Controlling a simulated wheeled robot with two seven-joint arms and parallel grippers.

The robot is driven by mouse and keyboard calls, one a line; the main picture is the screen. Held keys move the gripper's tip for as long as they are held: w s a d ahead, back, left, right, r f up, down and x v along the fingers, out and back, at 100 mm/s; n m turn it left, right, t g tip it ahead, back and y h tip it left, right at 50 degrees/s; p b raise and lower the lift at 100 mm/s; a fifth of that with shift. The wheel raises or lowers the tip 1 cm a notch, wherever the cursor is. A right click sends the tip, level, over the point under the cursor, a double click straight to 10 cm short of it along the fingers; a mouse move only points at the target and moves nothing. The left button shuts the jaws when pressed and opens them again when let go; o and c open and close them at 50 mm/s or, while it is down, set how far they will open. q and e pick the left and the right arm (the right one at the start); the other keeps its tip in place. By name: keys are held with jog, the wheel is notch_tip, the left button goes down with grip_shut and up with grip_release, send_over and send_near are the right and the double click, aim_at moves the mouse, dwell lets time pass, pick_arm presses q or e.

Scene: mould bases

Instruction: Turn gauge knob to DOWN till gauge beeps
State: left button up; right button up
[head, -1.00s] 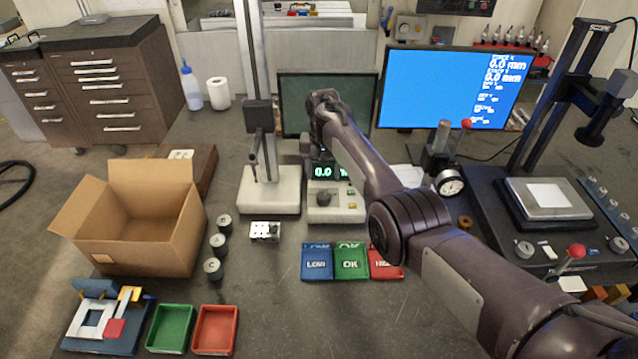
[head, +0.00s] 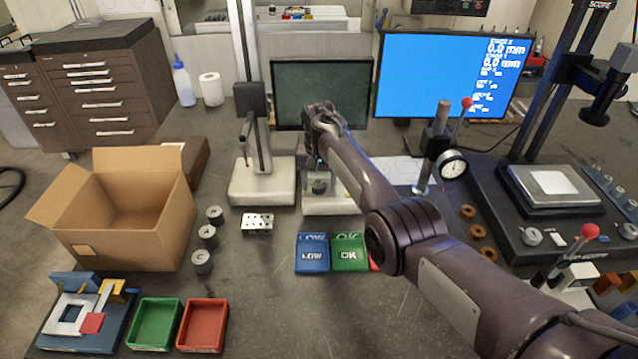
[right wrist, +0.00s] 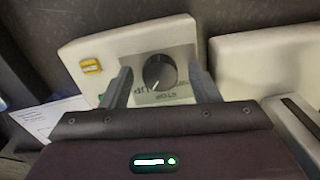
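The gauge is a pale box (head: 346,203) at the middle of the bench, with a dark round knob (head: 319,187) on its front panel. The knob also shows in the right wrist view (right wrist: 159,72), with a light pointer line and partly covered lettering below it. My right gripper (right wrist: 160,82) is open, one finger on each side of the knob, with gaps visible. In the head view the right gripper (head: 318,160) is over the gauge and hides its display. My left gripper is not in view.
A stand on a white base (head: 262,190) is close left of the gauge. A drilled metal block (head: 257,224), blue LOW tray (head: 312,262) and green OK tray (head: 349,262) lie in front. A dial indicator stand (head: 437,150) is to the right. A cardboard box (head: 120,225) stands left.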

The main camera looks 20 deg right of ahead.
jog(key=c, duration=0.9)
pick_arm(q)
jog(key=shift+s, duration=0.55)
